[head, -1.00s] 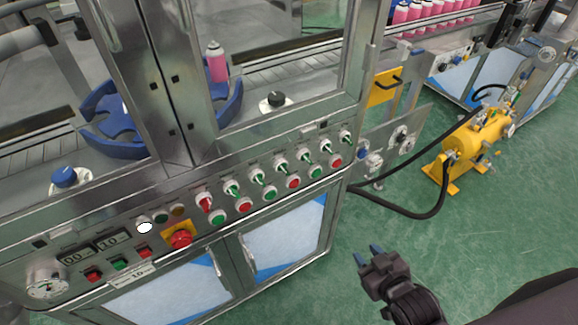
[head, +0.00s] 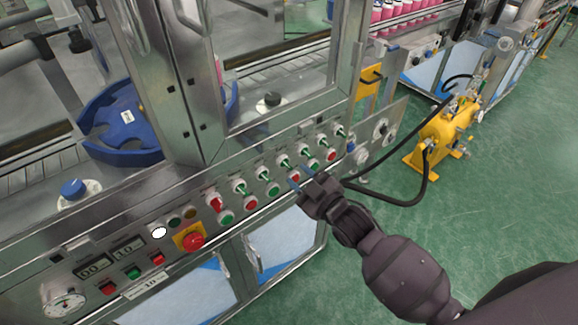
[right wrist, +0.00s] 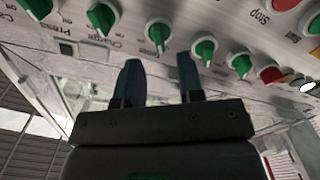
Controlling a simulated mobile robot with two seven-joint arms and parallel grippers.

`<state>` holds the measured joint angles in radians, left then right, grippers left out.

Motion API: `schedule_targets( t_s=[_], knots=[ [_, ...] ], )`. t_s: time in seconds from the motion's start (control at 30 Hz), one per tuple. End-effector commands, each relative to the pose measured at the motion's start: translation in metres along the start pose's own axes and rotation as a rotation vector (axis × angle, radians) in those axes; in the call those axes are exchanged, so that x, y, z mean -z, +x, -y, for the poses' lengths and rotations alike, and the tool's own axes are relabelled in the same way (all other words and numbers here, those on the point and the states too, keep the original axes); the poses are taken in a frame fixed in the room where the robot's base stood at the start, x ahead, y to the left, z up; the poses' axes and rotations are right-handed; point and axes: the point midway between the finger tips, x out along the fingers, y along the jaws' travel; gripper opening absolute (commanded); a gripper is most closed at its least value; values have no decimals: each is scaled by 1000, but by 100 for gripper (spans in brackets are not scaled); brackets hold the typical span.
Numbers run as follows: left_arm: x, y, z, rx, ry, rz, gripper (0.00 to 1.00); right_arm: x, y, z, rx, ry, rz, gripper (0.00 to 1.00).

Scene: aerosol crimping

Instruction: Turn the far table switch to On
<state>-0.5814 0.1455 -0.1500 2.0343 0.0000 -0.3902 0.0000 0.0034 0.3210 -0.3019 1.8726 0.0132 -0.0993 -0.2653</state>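A row of rotary switches runs along the machine's sloped front panel in the head view: a red-handled one (head: 215,203), then several green-handled ones such as this third green one (head: 285,163). I cannot read which label marks the far table switch. In the right wrist view, upside down, green knobs show in a row, and one green knob (right wrist: 158,35) stands just beyond and between my fingertips. My right gripper (head: 299,177) is open and empty, close in front of the panel; it also shows in the right wrist view (right wrist: 160,68). My left gripper is not visible.
Red and green push buttons (head: 250,203) sit below the switches, with an emergency stop (head: 193,241) farther left. A steel door frame (head: 170,80) stands behind the panel. A yellow pump (head: 440,135) with a black hose is on the green floor to the right.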

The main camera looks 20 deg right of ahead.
Motion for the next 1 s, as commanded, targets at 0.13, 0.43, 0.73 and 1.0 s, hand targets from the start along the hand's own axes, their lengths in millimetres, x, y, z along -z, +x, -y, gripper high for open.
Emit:
schedule_targets(
  t_s=[0.13, 0.43, 0.73, 1.0],
  knots=[
    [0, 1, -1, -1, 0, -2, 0, 0, 23, 0, 0, 1, -1, 35],
    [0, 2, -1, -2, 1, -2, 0, 0, 44, 0, 0, 1, 1, 35],
    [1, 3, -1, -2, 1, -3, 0, 0, 45, 0, 0, 0, 1, 35],
    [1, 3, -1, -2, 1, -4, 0, 0, 45, 0, 0, 1, 1, 0]
  ],
)
